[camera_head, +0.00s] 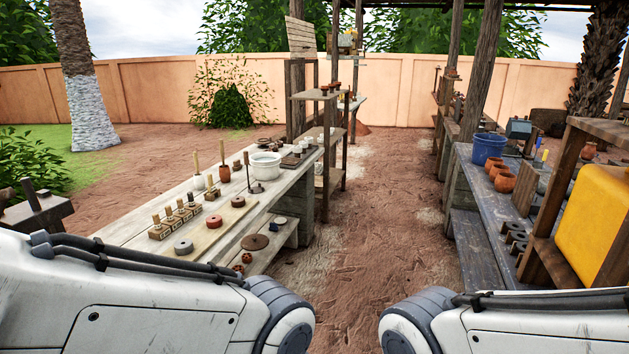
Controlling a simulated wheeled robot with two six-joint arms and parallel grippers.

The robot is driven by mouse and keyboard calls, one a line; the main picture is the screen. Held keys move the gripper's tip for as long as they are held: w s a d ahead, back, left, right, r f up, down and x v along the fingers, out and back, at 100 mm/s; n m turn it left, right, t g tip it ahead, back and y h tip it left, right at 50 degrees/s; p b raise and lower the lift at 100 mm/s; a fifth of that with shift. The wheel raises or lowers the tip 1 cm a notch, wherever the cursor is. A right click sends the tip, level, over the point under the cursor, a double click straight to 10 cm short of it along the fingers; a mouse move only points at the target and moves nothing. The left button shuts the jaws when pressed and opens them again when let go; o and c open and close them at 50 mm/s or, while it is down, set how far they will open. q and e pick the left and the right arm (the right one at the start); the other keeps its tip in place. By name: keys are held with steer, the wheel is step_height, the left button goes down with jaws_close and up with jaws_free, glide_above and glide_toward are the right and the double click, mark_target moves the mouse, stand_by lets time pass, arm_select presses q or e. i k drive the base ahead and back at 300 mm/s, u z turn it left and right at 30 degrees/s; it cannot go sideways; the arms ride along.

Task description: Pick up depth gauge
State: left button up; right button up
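No object in the head view can be named as the depth gauge with certainty. A small dark piece with a thin upright rod (254,185) stands on the left wooden table (135,227), beside a white pot (266,165); it may be the gauge, but it is too small to tell. Both of my white arms cross the bottom of the view, the left one in front of the table's near end. Neither gripper's fingers show.
The left table also holds stamps in wooden blocks (178,219), a ring-shaped grey piece (184,247) and small pots. A dirt path (345,250) runs clear between the tables. The right table (475,200) carries a blue bucket (488,148), clay pots and a yellow container (590,235).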

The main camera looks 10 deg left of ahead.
mark_target(211, 187)
steer(key=i, duration=3.5)
steer(key=u, duration=2.7)
